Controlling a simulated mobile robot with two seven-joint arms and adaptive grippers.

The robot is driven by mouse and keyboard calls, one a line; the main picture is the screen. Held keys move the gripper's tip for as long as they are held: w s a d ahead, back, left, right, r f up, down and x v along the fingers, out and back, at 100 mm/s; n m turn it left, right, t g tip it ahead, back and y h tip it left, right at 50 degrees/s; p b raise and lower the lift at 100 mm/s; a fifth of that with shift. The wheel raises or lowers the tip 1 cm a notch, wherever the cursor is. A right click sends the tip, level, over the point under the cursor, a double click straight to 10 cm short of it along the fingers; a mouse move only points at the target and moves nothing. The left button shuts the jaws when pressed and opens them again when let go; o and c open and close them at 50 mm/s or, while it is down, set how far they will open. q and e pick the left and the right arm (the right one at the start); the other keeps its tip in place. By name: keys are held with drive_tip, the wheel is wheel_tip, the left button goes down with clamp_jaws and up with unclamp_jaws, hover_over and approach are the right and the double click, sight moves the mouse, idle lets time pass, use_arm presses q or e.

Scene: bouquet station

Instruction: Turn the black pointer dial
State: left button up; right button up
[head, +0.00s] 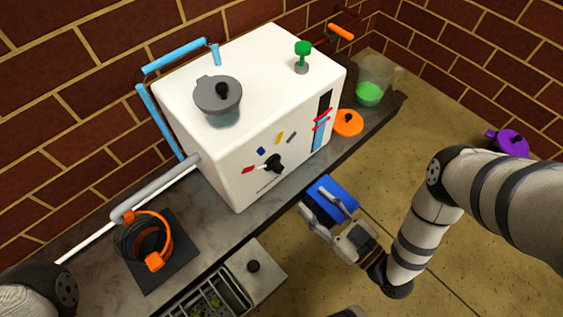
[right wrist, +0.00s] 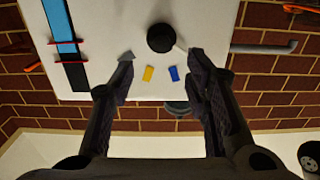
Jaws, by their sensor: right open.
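The black pointer dial (head: 273,163) is on the front of a white machine (head: 225,165), with red, blue, yellow and grey marks around its upper side. A pale pointer seems to extend from its left side toward the red mark. In the right wrist view the dial (right wrist: 161,38) appears as a black round knob beyond and between the fingertips, with yellow and blue marks below it. My right gripper (head: 314,197) is open and empty, in front of the machine, right of and below the dial, apart from it. It also shows in the wrist view (right wrist: 160,57). My left gripper is out of view.
A blue strip with red markers (head: 320,125) is right of the dial. The counter edge (head: 215,240) runs below.

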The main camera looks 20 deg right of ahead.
sight(281, 171)
drive_tip(key=b+x, duration=0.2)
drive_tip(key=x, duration=0.8)
drive_tip(key=shift+w+a+b, duration=0.25)
drive_tip(key=shift+b, duration=0.05)
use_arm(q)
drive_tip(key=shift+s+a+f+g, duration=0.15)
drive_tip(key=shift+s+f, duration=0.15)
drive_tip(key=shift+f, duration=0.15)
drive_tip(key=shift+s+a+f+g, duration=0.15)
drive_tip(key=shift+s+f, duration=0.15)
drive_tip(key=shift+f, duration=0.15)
use_arm(e)
drive_tip(key=shift+w+a, duration=0.15)
drive_tip(key=shift+w, duration=0.3)
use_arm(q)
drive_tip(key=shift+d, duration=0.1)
use_arm(e)
clamp_jaws()
